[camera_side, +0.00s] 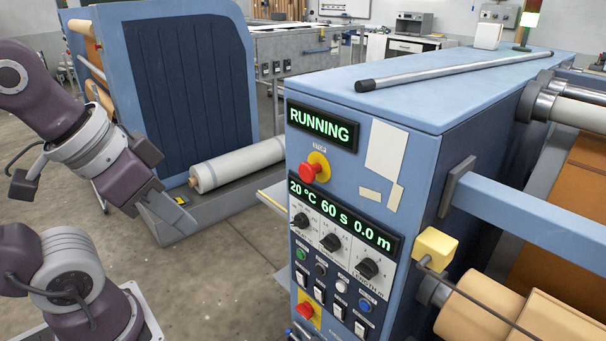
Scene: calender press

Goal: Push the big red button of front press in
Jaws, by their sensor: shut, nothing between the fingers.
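The front press (400,95) is a blue cabinet with its control panel facing my arm. A large red button (309,173) on a round yellow plate sits on the upper panel, below a display (319,124) reading "RUNNING". It appears to stand out from its plate. A second red button (305,311) on a yellow plate sits at the panel's lower left. My gripper (175,222) is at the left, pointing down and right, shut and empty. It is clearly apart from both buttons, with a gap between it and the panel. Its fingertips are small and hard to make out.
A second display (342,218) reads "20 °C 60 s 0.0 m" above several knobs and switches (330,243). A metal bar (455,70) lies on the press top. A blue machine (170,75) and a pale roll (238,164) stand behind my gripper. Open floor (225,285) lies before the panel.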

